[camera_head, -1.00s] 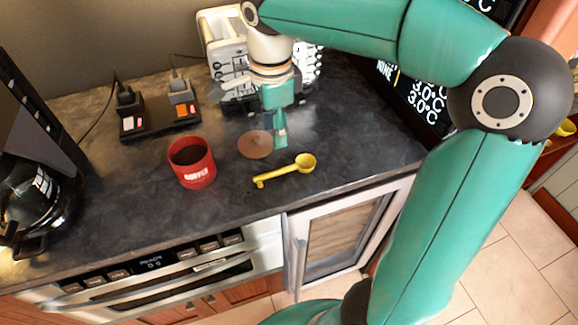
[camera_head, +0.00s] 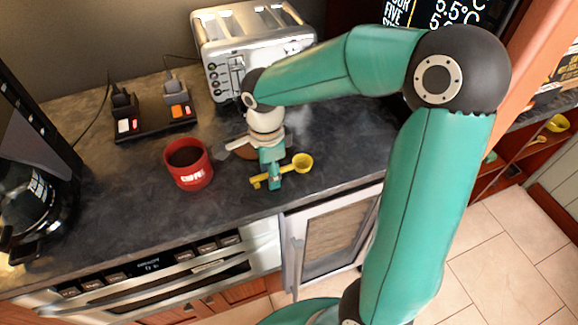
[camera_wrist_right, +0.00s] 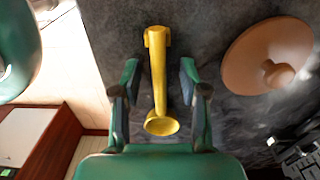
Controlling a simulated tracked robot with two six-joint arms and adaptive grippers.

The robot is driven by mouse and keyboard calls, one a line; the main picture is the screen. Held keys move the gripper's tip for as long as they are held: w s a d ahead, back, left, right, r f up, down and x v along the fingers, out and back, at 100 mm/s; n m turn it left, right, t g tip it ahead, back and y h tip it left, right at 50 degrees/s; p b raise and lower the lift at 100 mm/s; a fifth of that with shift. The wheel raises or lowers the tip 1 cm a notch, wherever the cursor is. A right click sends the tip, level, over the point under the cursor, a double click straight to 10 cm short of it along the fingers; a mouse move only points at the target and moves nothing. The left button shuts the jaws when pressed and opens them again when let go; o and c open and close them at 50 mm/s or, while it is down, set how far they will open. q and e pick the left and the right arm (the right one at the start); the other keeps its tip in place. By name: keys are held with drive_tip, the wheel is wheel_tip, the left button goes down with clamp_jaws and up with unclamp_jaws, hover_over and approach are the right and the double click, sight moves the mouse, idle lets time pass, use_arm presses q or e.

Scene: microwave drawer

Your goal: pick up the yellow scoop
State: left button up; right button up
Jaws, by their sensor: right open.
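The yellow scoop (camera_head: 302,163) lies on the dark countertop near its front edge, its round bowl to the right and its handle to the left. My right gripper (camera_head: 273,183) is over the scoop's handle and hides part of it. In the right wrist view, the scoop (camera_wrist_right: 159,80) runs between the two spread fingers of my right gripper (camera_wrist_right: 157,85), with space on both sides. The fingers are open and hold nothing. My left gripper is not in view.
A red mug (camera_head: 188,165) stands left of the scoop. A brown lid-like disc (camera_wrist_right: 268,55) lies close by. A silver toaster (camera_head: 250,40) and a black tray (camera_head: 155,122) stand behind. A coffee maker (camera_head: 35,200) is at the far left.

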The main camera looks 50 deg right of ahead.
drive_tip(key=shift+f, duration=0.1)
drive_tip(key=shift+c, duration=0.4)
clamp_jaws()
wheel_tip(320, 180, up, 20)
drive_tip(key=p, duration=0.1)
idle(0.4)
